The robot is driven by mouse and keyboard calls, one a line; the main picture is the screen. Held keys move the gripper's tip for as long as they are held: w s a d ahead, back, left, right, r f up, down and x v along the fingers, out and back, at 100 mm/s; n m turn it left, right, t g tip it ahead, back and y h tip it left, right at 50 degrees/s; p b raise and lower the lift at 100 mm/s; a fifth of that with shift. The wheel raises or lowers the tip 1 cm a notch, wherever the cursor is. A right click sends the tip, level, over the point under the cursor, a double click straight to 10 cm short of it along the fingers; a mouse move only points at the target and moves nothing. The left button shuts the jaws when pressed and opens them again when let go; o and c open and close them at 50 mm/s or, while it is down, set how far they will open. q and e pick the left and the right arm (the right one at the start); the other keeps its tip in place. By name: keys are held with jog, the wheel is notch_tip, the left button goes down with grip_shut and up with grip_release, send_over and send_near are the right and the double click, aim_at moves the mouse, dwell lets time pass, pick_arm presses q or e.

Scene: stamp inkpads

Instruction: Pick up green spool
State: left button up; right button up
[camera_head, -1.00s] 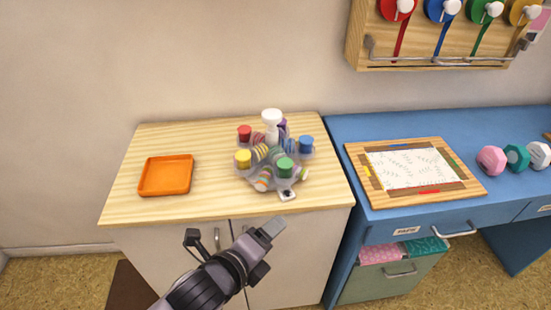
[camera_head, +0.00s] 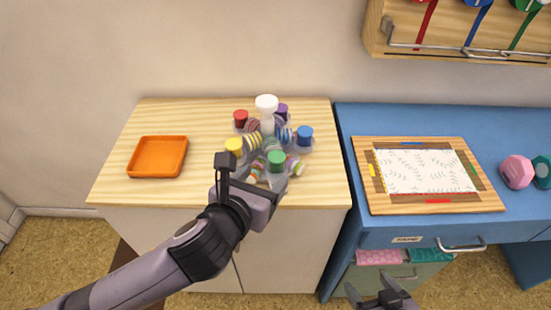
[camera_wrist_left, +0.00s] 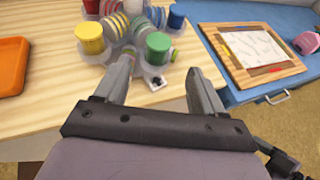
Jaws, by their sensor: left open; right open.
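A green cylindrical spool (camera_head: 276,161) stands upright at the front of a round, clear carousel on the wooden cabinet top. It also shows in the left wrist view (camera_wrist_left: 158,48), just beyond and between the fingertips. My left gripper (camera_head: 264,182) is open and empty, close in front of the green spool, and covers part of the carousel's front. The open fingers show in the left wrist view (camera_wrist_left: 160,72). My right gripper (camera_head: 371,286) is open at the bottom edge, low in front of the blue desk. A second green reel (camera_head: 525,4) hangs on the wall rack, mostly cut off.
Red (camera_head: 241,118), yellow (camera_head: 234,146), blue (camera_head: 305,134) and purple spools share the carousel, with striped rolls between them and a white knob (camera_head: 266,103) on top. An orange tray (camera_head: 157,157) lies left. A wooden-framed board (camera_head: 370,198) lies on the blue desk.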

aim_at(273, 164)
pick_arm(q)
jog(key=shift+x, duration=3.3)
jog(key=shift+w+a+r, duration=0.1)
jog(key=shift+r, duration=0.05)
jog(key=c, duration=1.1)
